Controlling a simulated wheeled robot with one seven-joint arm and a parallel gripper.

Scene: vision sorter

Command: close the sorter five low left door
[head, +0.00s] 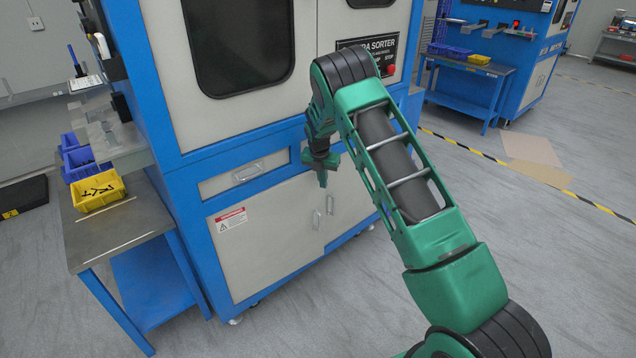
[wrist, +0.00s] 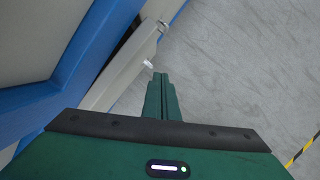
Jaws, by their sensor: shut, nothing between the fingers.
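The sorter's low left door (head: 262,240) is a pale grey panel with a red and white warning label and a small upright handle (head: 317,220) near its right edge. It looks near flush in the head view, and I cannot tell there how far it stands out. In the wrist view a pale door panel (wrist: 112,82) shows edge-on beside the blue frame, with a handle (wrist: 148,65) near the fingertips. My gripper (head: 322,180) is shut and empty, pointing down in front of the low doors. In the wrist view its fingers (wrist: 160,78) are together, seemingly apart from the handle.
The low right door (head: 343,205) with its own handle adjoins on the right. A drawer (head: 246,174) is above the low left door. A metal side table (head: 125,222) with a yellow bin (head: 98,192) stands at the left. The grey floor (head: 330,310) in front is open.

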